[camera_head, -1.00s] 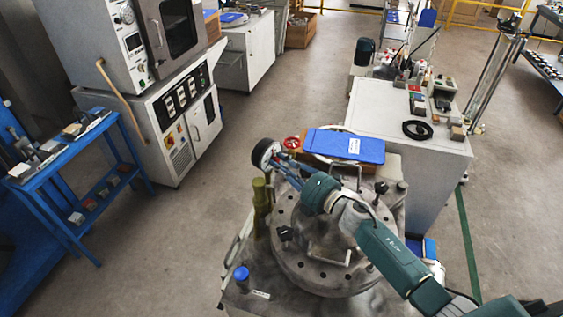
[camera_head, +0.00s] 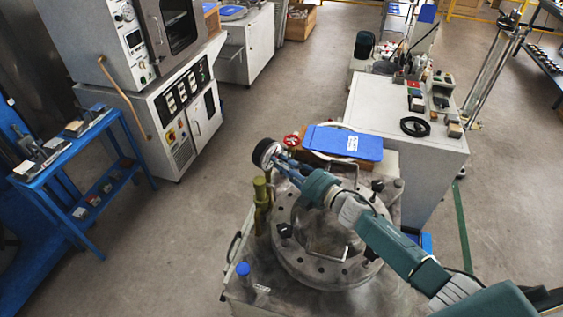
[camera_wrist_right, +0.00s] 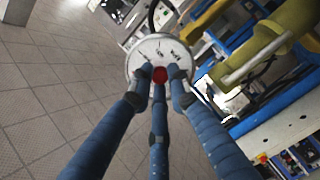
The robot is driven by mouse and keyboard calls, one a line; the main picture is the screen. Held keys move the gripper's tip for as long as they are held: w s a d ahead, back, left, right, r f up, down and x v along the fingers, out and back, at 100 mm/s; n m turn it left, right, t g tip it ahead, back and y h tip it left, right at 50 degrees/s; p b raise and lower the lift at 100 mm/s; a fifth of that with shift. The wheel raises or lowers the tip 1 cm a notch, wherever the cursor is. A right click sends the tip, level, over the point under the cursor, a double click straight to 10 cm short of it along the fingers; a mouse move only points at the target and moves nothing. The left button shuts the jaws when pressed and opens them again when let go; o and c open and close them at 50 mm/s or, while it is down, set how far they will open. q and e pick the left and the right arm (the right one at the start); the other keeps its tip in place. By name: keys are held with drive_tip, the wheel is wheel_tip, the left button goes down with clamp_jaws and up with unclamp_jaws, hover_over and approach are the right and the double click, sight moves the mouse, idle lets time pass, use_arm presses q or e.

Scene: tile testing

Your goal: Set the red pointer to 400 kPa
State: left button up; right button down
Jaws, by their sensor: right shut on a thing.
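A round pressure gauge with a white face and black rim (camera_head: 265,153) stands above the left edge of the round metal vessel (camera_head: 325,235). In the right wrist view its dial (camera_wrist_right: 146,54) faces me, with a red knob (camera_wrist_right: 160,75) on it. My right gripper (camera_head: 281,162) is at the dial; its blue fingers (camera_wrist_right: 160,82) are shut around the red knob. The fingers cover the lower dial. The scale numbers and the pointer's reading are too small to make out. My left gripper is not in view.
A blue clipboard-like lid (camera_head: 343,143) lies just behind the vessel, beside a red handwheel (camera_head: 291,141). A green-yellow valve post (camera_head: 261,195) stands below the gauge. A white bench (camera_head: 425,155) is behind on the right.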

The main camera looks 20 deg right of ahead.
drive_tip(key=shift+d+f, duration=0.1)
idle(0.3)
drive_tip(key=c, duration=1.6)
unclamp_jaws()
drive_tip(key=shift+c, duration=0.2)
drive_tip(key=v, duration=1.2)
